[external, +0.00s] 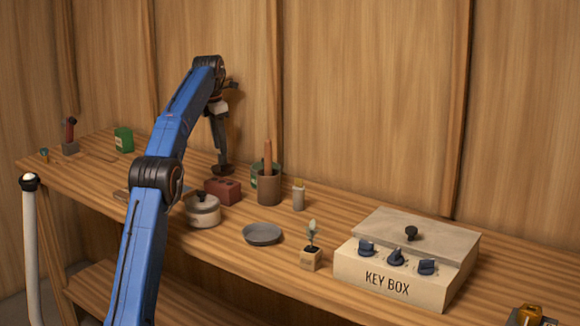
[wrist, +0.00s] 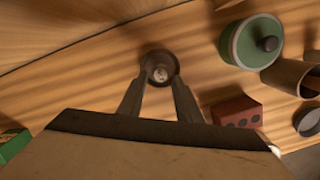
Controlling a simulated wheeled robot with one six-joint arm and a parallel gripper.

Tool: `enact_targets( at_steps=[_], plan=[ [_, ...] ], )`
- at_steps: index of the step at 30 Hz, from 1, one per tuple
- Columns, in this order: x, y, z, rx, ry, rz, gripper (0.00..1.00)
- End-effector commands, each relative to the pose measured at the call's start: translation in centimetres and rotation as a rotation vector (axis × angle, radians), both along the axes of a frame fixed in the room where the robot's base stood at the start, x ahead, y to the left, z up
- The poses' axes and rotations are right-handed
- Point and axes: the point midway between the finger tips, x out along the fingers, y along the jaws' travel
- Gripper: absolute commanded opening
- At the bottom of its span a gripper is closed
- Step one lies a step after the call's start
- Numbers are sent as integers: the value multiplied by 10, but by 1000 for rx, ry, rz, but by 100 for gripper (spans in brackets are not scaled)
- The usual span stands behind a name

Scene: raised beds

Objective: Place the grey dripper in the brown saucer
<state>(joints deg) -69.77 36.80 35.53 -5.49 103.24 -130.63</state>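The brown saucer (wrist: 149,57) is a small round dish in the wrist view. It also shows in the external view (external: 222,171), on the bench under my gripper. A small pale grey round thing, probably the grey dripper (wrist: 161,74), shows within the saucer's outline. I cannot tell whether it touches the saucer's floor. My gripper (wrist: 160,79) points down over the saucer, its fingers apart on either side of the pale thing with a gap showing. In the external view my gripper (external: 221,158) is just above the saucer, and the dripper cannot be made out.
A red brick (external: 223,191), a lidded pot (external: 202,211) and a brown pot with a stick (external: 269,188) stand close by. A green lidded pot (wrist: 245,45) is behind. A grey dish (external: 262,234) and the key box (external: 400,270) lie right. The wall is close behind.

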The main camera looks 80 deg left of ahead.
Motion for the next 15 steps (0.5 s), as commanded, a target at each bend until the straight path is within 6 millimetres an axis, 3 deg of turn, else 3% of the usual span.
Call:
enact_targets(
  at_steps=[15],
  plan=[
    [-2, -1, 11, 0, 0, 0, 32]
  ],
)
